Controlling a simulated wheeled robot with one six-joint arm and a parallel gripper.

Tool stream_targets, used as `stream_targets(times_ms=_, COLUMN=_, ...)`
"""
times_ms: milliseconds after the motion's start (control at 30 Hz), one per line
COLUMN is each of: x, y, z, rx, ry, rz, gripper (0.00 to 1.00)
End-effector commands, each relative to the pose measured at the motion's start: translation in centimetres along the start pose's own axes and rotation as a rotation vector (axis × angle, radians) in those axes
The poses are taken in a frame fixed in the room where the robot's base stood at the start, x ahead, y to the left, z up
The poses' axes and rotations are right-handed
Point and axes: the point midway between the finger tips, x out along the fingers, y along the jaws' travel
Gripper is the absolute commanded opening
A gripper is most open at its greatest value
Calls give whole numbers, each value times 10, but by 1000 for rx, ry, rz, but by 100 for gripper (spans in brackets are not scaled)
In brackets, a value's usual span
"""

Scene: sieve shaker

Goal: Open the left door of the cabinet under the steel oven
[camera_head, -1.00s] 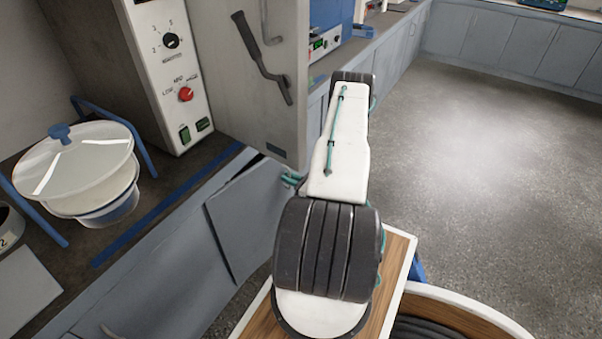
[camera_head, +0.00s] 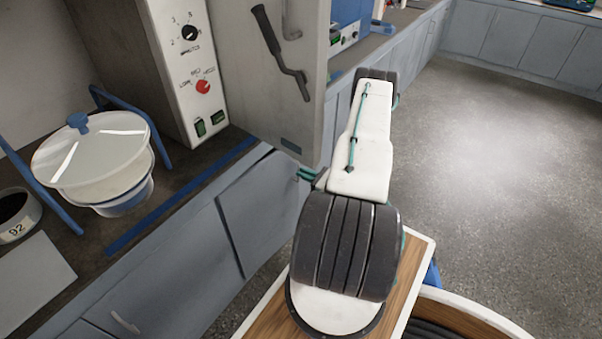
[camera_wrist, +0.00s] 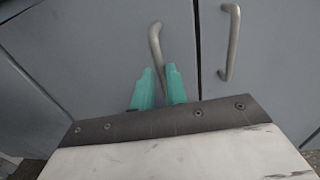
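The steel oven is a tall grey unit with a white control panel (camera_head: 195,85) at the upper left of the head view. In the head view my arm mostly hides the gripper.
The neighbouring right door (camera_wrist: 265,65) has its own handle (camera_wrist: 231,42), close right of my fingers. The oven's open grey door with a black lever (camera_head: 275,45) hangs above the gripper area. A lidded white tub (camera_head: 95,160) stands on the counter. Open floor (camera_head: 490,150) lies right.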

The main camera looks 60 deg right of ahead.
Motion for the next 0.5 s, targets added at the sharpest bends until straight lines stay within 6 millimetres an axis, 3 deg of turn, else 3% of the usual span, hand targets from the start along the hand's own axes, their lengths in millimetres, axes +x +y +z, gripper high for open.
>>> stream_targets(times_ms=500, x=-37, y=-1, z=0, rx=0, ry=0, rz=-1, gripper=15)
